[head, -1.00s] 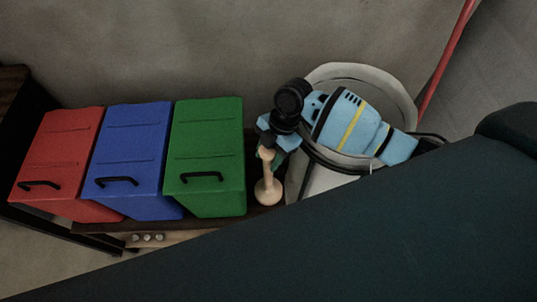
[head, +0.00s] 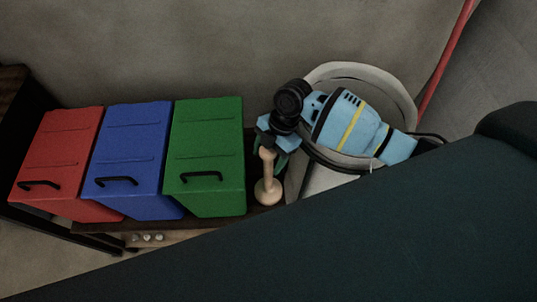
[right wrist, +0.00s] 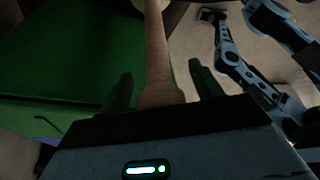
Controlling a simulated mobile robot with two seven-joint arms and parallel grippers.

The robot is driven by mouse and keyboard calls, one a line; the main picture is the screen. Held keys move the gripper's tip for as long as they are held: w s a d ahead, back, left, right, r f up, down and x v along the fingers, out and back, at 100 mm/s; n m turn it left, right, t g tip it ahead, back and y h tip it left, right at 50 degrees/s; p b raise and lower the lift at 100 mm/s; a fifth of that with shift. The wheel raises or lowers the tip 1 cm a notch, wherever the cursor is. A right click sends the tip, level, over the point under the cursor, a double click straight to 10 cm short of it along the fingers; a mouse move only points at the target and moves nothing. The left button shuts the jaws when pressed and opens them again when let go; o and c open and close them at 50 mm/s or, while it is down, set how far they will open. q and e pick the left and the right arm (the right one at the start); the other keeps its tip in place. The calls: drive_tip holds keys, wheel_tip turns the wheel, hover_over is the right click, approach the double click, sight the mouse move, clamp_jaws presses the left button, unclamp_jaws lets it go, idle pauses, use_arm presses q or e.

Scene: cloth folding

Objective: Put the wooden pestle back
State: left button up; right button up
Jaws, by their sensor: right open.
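The wooden pestle (head: 268,190) stands about upright on its broad round end, on the dark surface right of the green box. My right gripper (head: 275,145) is at its upper end, with the fingers apart. In the right wrist view the pestle's pale shaft (right wrist: 158,55) runs between the two dark green fingers (right wrist: 162,92), with a gap on either side. The pestle's top is partly hidden by the gripper in the head view. My left gripper cannot be made out in either view.
A green box (head: 207,150), a blue box (head: 130,160) and a red box (head: 60,165) stand in a row left of the pestle. A pale rounded object (head: 395,85) is behind my right arm. A grey wall is behind. A large dark shape fills the lower right.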

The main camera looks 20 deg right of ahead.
drive_tip(key=v, duration=1.2)
drive_tip(key=shift+p, duration=0.3)
drive_tip(key=shift+f, duration=0.1)
